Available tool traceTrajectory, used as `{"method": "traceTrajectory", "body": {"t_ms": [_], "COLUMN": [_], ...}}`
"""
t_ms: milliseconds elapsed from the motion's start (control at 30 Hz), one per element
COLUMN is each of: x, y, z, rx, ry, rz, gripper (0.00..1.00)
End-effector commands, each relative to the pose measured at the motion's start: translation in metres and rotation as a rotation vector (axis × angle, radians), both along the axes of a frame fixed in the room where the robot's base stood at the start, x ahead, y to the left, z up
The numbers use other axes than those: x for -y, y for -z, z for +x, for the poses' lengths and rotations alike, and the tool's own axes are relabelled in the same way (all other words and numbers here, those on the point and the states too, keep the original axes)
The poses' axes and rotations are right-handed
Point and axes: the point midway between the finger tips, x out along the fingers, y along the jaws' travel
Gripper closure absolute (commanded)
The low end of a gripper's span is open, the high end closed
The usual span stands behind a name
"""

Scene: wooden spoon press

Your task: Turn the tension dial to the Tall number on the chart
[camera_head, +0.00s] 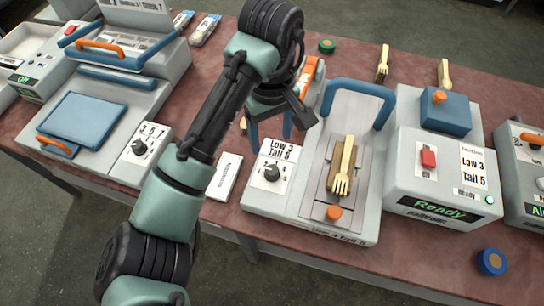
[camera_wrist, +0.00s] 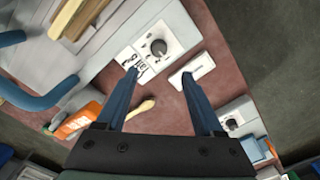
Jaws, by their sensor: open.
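The tension dial (camera_head: 271,172) is a dark round knob on a white plate at the left front of the press (camera_head: 310,222). The chart (camera_head: 280,151) just behind the dial reads "Low 3" and "Tall 5". The number that the dial's pointer faces is too small to tell. My gripper (camera_head: 270,139) is behind and above the dial, apart from it, with its blue fingers spread and empty. In the wrist view the dial (camera_wrist: 158,47) lies beyond the fingertips of my gripper (camera_wrist: 160,73), roughly between them, and the chart (camera_wrist: 129,62) is near the left fingertip.
A white card (camera_head: 225,176) lies left of the press. Another machine with a similar dial (camera_head: 140,147) stands further left. A grey box (camera_head: 440,185) with a "Ready" display stands to the right.

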Motion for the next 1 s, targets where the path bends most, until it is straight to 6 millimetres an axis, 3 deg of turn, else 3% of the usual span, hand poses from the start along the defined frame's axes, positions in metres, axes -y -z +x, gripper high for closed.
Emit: {"method": "traceTrajectory", "body": {"t_ms": [400, 600, 800, 1000], "x": [0.002, 0.001, 0.001, 0.001], "y": [0.085, 0.111, 0.124, 0.126], "z": [0.0, 0.0, 0.001, 0.001], "rx": [0.001, 0.002, 0.004, 0.004], "ry": [0.004, 0.003, 0.003, 0.004], "rz": [-0.004, -0.001, -0.002, -0.002], "gripper": [0.31, 0.31, 0.31, 0.31]}}
